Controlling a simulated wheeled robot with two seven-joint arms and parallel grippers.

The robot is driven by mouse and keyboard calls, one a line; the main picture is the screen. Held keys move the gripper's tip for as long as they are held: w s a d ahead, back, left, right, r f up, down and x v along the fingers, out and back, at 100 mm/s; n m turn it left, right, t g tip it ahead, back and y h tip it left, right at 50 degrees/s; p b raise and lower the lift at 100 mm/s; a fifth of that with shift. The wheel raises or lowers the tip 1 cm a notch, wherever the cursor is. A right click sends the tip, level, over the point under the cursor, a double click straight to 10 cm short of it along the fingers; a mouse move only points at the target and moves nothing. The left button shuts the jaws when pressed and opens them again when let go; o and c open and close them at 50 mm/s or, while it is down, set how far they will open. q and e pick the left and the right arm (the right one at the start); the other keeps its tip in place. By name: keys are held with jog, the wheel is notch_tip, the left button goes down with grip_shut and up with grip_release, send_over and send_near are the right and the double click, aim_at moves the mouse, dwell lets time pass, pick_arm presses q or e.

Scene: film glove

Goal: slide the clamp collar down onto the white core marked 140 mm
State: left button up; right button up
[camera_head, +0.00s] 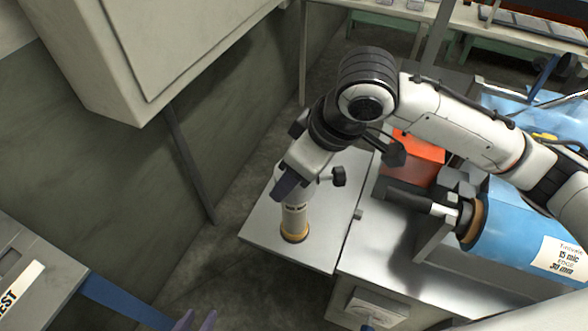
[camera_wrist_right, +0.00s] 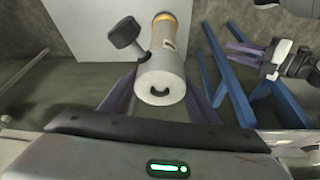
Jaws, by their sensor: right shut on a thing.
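The white core (camera_head: 295,220) stands upright on a pale metal plate in the head view, with a tan ring at its foot. Its marking is too small to read. My right gripper (camera_head: 288,187) is above it, shut on the grey clamp collar (camera_wrist_right: 160,78), whose black knob (camera_head: 339,176) sticks out to the side. In the right wrist view the collar sits between the purple fingers, in line with the core (camera_wrist_right: 166,35) behind it. I cannot tell whether the collar surrounds the core's top. My left gripper (camera_head: 197,320) is empty at the bottom edge, fingers apart.
The pale plate (camera_head: 262,222) has bare room around the core. To its right are an orange-red box (camera_head: 418,160) and a blue film roll (camera_head: 510,225) on a dark shaft. A large cabinet (camera_head: 180,50) hangs at upper left.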

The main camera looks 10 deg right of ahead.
jog(key=o, duration=1.5)
jog(key=shift+o, duration=0.2)
jog(key=v, duration=1)
jog(key=shift+r+p, duration=0.15)
jog(key=shift+p, duration=0.25)
